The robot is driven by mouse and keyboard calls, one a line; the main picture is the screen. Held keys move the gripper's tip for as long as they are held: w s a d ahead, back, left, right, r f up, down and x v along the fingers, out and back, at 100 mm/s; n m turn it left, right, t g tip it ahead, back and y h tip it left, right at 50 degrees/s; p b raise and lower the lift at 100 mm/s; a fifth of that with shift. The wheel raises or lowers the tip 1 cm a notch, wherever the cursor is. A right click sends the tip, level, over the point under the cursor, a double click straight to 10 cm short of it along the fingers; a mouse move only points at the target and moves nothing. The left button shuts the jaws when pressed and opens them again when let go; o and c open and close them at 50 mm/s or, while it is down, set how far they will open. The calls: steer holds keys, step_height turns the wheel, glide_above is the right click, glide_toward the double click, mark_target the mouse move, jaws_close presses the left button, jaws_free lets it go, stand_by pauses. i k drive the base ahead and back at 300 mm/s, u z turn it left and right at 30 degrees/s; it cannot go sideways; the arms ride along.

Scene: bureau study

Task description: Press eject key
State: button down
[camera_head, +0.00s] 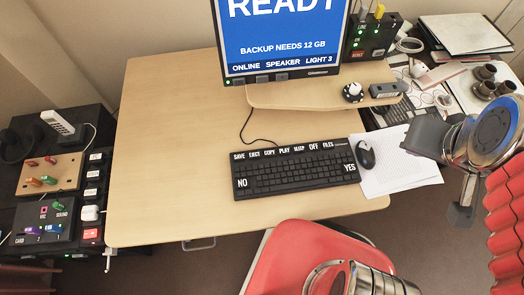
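The eject key (255,154) is the second label from the left in the top row of the black keyboard (290,178), right of the save key (238,156) and left of the copy key (270,152). The keyboard lies on the wooden desk, and nothing covers the key. Parts of my arm (490,130) with dark grey end pieces show at the right, beyond the desk's right edge and well away from the key. I cannot tell which of these parts are fingers or whether they are open.
A monitor (285,40) reading READY stands behind the keyboard. A mouse (366,154) lies on white paper (400,175) to the right. A red chair (305,255) stands at the front. The desk's left half (165,150) is clear.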

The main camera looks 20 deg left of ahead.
mark_target(255, 155)
steer(key=z, duration=0.05)
steer(key=k, duration=1.2)
steer(key=u, duration=1.6)
steer(key=i, duration=1)
steer(key=u, duration=0.05)
